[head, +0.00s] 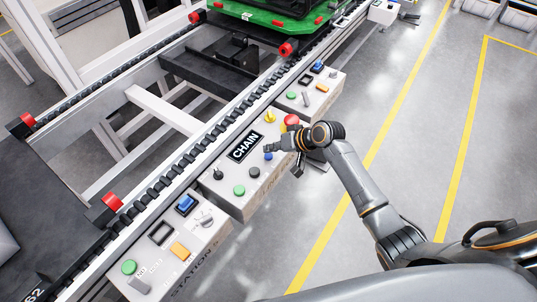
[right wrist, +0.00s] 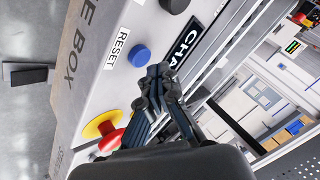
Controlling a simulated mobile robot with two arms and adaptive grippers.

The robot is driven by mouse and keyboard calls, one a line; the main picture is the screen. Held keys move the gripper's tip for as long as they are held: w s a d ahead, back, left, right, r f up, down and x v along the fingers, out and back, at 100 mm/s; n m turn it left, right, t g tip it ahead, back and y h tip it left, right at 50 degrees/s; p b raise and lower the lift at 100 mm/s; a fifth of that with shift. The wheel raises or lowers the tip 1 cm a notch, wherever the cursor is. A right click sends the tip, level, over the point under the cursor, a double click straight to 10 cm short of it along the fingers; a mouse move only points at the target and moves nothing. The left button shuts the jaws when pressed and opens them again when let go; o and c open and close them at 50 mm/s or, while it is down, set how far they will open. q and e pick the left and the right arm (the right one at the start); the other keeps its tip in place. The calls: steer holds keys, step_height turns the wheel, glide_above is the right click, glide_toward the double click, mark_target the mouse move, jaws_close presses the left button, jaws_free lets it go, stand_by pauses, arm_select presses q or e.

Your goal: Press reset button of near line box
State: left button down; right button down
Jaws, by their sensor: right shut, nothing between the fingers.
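The near line box (head: 232,205) is a light grey box at the conveyor's edge with a black CHAIN plate (head: 245,146). Its blue button (head: 268,156) sits beside the RESET label (right wrist: 117,47) in the right wrist view, where the blue button (right wrist: 138,54) is fully visible. My right gripper (head: 270,148) is shut and empty over the box face. In the wrist view its fingertips (right wrist: 156,76) are close to the blue button, with a small gap in the picture; I cannot tell their height above the face. My left gripper is not in view.
On the same box are a red emergency stop (head: 291,120), a yellow selector (head: 270,116), a black button (head: 254,172), a green button (head: 239,190) and a black knob (head: 218,173). Station boxes (head: 185,243) flank it. Open floor (head: 320,215) lies to the right.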

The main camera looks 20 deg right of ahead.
mark_target(271, 156)
steer(key=shift+f, duration=0.2)
steer(key=shift+f, duration=0.25)
steer(key=shift+f+b, duration=0.4)
steer(key=shift+f, duration=0.2)
stand_by(0.9)
steer(key=shift+r, duration=0.1)
steer(key=shift+r+p, duration=0.9)
steer(key=shift+p, duration=0.15)
steer(key=shift+r, duration=0.1)
step_height(271, 156, up, 5)
steer(key=p, duration=0.5)
